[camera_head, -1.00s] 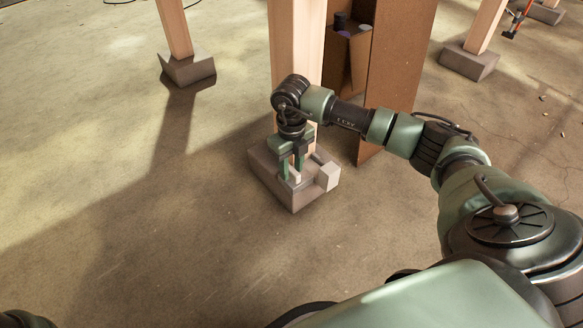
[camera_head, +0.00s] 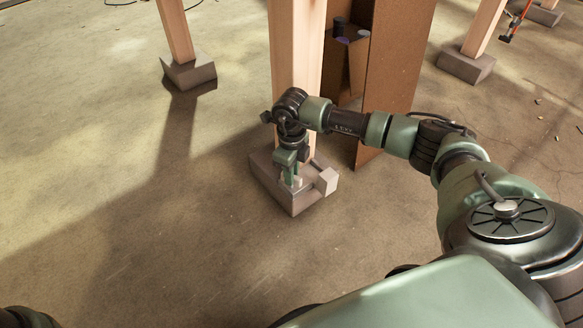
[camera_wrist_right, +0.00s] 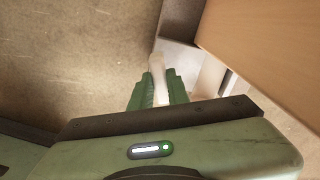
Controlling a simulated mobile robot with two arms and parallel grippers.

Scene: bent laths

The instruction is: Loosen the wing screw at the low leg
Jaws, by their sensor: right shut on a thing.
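The low leg (camera_head: 296,55) is a pale wooden post standing on a grey block (camera_head: 271,187). My right gripper (camera_head: 292,181) points down over the front of this block, its green fingers shut on a small pale piece, which I take for the wing screw. In the right wrist view the pale wing screw (camera_wrist_right: 157,70) stands between the green fingers (camera_wrist_right: 158,92), its far end sticking out past them. Its lower part is hidden by the fingers. My left gripper is not in view.
A lighter small block (camera_head: 327,181) sits at the right of the base. A brown panel (camera_head: 392,75) stands close behind my right arm, with dark items (camera_head: 340,24) on a ledge beside it. Other posts on grey blocks (camera_head: 188,71) stand farther back. The floor at left is clear.

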